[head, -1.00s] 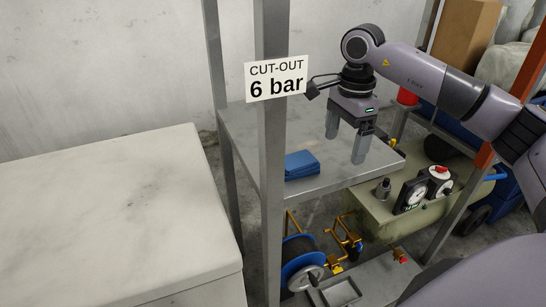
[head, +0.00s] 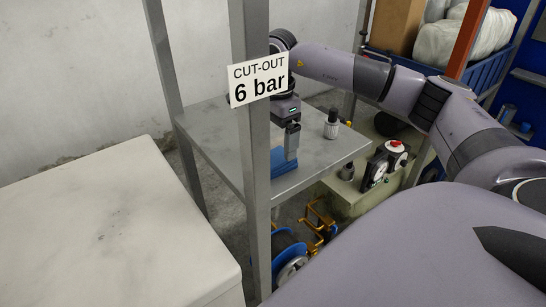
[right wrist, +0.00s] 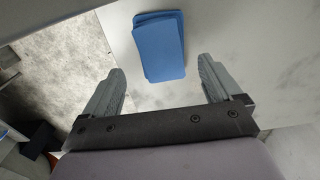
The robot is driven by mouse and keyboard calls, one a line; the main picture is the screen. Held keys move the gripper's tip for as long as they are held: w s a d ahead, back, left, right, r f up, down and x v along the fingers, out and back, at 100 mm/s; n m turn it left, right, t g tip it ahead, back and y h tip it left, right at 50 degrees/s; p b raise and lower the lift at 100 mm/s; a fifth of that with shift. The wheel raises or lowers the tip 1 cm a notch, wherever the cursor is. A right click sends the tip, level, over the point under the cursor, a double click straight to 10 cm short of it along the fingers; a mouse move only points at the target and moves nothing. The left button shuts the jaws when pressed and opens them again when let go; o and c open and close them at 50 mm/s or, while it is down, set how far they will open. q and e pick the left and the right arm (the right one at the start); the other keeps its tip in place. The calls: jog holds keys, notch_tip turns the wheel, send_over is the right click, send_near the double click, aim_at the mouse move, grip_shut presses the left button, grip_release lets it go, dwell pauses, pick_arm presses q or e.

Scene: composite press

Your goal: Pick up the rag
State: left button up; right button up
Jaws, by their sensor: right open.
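The rag (head: 284,163) is a folded blue cloth lying flat on the grey metal shelf (head: 215,125), partly hidden by my gripper and the post. In the right wrist view the rag (right wrist: 160,46) lies ahead of the fingertips, roughly centred between them. My right gripper (right wrist: 155,80) is open, with nothing between its fingers. In the head view one finger of my right gripper (head: 291,150) shows over the rag; the other is hidden. I cannot tell the exact height of the fingers above it. My left gripper is not in view.
A steel post (head: 254,170) with a "CUT-OUT 6 bar" sign (head: 258,80) stands in front of the shelf. A small grey-and-black fitting (head: 331,124) stands on the shelf. A pale block (head: 100,225) is at left.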

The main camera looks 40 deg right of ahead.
notch_tip(320, 180, down, 4)
jog(key=shift+w+a, duration=0.1)
jog(key=c, duration=1.1)
jog(key=shift+c, duration=0.3)
jog(key=shift+r, duration=0.15)
notch_tip(320, 180, up, 14)
notch_tip(320, 180, up, 4)
jog(key=p, duration=0.2)
send_over(275, 157)
jog(key=shift+r+p, duration=0.4)
jog(key=shift+r, duration=0.5)
